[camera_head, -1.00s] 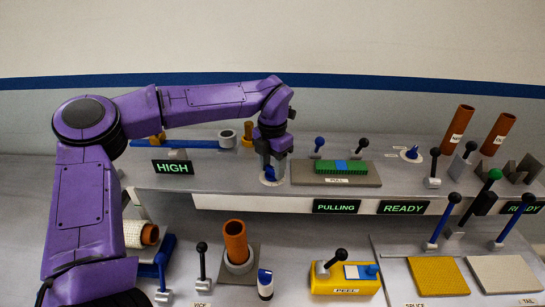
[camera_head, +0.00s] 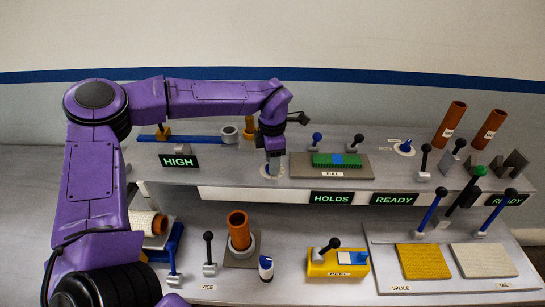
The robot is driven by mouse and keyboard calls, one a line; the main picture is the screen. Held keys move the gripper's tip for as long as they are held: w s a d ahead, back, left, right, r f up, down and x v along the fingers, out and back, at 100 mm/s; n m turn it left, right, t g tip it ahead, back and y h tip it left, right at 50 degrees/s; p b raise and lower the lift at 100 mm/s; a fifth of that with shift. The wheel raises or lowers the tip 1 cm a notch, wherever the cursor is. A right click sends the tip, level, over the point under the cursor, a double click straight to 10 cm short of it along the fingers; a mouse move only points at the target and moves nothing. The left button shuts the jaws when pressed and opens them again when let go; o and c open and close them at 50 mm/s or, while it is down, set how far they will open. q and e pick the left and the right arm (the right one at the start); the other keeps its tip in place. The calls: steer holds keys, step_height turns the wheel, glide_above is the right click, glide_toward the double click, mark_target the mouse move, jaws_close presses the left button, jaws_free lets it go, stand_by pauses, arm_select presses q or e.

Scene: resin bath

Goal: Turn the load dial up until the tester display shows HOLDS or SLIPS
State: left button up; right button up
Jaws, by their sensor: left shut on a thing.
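The tester display (camera_head: 331,198) on the front of the raised shelf reads HOLDS in green letters. My left gripper (camera_head: 273,168) points down at the dial (camera_head: 270,171) on the shelf, beside the pull tester. It is shut on the dial, which it mostly hides; only part of the pale round base shows. The pull tester (camera_head: 330,170) is a grey-brown plate labelled PULL, with a green strip and a blue piece (camera_head: 338,159) on it. My right gripper is not in view.
Other displays read HIGH (camera_head: 179,162) and READY (camera_head: 394,199). Several levers stand on the shelf and bench. A second dial (camera_head: 404,148) sits farther right. An orange tube (camera_head: 238,230) and a yellow peel unit (camera_head: 338,264) stand on the lower bench.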

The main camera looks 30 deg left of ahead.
arm_select(q)
steer(key=shift+r, duration=0.1)
stand_by(0.3)
steer(key=o, duration=1.1)
steer(key=shift+c, duration=0.2)
step_height(320, 180, up, 10)
steer(key=b, duration=0.2)
steer(key=shift+r, duration=0.25)
steer(key=shift+a, duration=0.1)
